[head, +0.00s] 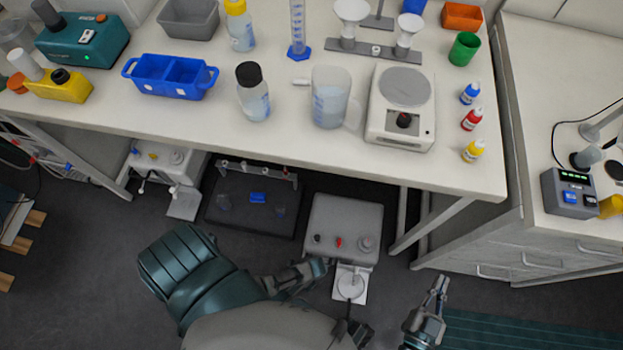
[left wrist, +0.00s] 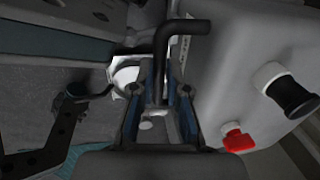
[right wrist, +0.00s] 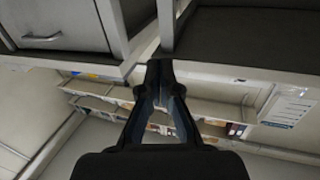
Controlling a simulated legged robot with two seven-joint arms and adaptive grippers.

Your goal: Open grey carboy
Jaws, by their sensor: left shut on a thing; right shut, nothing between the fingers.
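The grey carboy (head: 345,222) stands on the floor under the bench, with black, red and pale fittings along its near edge. In the left wrist view its grey body (left wrist: 228,65) fills the right side, with a red fitting (left wrist: 238,140) and a black knob (left wrist: 291,95). My left gripper (head: 322,266) is at the carboy's front left corner. In its wrist view the gripper (left wrist: 160,95) is shut on a black bent handle (left wrist: 180,28). My right gripper (head: 441,284) is shut and empty, right of the carboy; it also shows in its wrist view (right wrist: 160,75).
A white tray (head: 361,299) with a round vessel sits before the carboy. A bench leg (head: 425,225) stands right of the grey carboy.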

